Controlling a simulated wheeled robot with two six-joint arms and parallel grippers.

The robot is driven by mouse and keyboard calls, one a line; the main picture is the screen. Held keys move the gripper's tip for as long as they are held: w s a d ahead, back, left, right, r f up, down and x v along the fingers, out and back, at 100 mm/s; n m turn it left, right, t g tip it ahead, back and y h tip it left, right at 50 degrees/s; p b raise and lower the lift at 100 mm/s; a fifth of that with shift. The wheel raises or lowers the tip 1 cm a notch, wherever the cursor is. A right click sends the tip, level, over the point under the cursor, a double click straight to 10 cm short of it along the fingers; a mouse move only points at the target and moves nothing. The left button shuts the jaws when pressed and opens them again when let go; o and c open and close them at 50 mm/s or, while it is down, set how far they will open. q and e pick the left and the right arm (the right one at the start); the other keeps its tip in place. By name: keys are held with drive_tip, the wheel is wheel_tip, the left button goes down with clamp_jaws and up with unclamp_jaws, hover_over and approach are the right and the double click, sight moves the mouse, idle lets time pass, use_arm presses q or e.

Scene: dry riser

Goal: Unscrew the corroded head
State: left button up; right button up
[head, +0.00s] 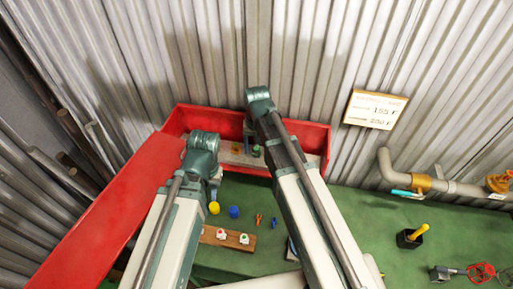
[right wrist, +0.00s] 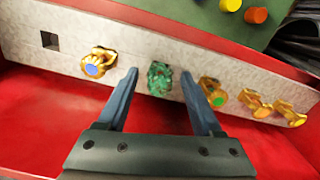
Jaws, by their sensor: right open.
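The corroded head (right wrist: 160,78) is a rough green, crusted fitting on the front face of a grey bar (right wrist: 120,48) in the right wrist view. My right gripper (right wrist: 161,75) is open, with one finger on each side of the corroded head; I cannot tell whether they touch it. In the head view, a green spot (head: 256,151) on the bar looks like the same head, partly behind my right arm. My left arm is folded at the left in the head view; its gripper (head: 213,190) is mostly hidden, with fingers not clear.
Several brass heads, one with a blue face (right wrist: 92,70), flank the corroded head closely. A red trough (head: 307,133) surrounds the bar. The green bench (head: 355,225) carries coloured caps, a wooden block (head: 228,238), a black holder (head: 408,239) and piping (head: 440,188).

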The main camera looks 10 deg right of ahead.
drive_tip(key=m, duration=0.5)
drive_tip(key=shift+m, duration=0.3)
drive_tip(key=m, duration=0.5)
drive_tip(key=shift+a+m, duration=0.1)
drive_tip(key=shift+m, duration=0.3)
clamp_jaws()
drive_tip(key=c, duration=0.6)
unclamp_jaws()
drive_tip(key=shift+n, duration=0.3)
drive_tip(key=shift+c, duration=0.2)
clamp_jaws()
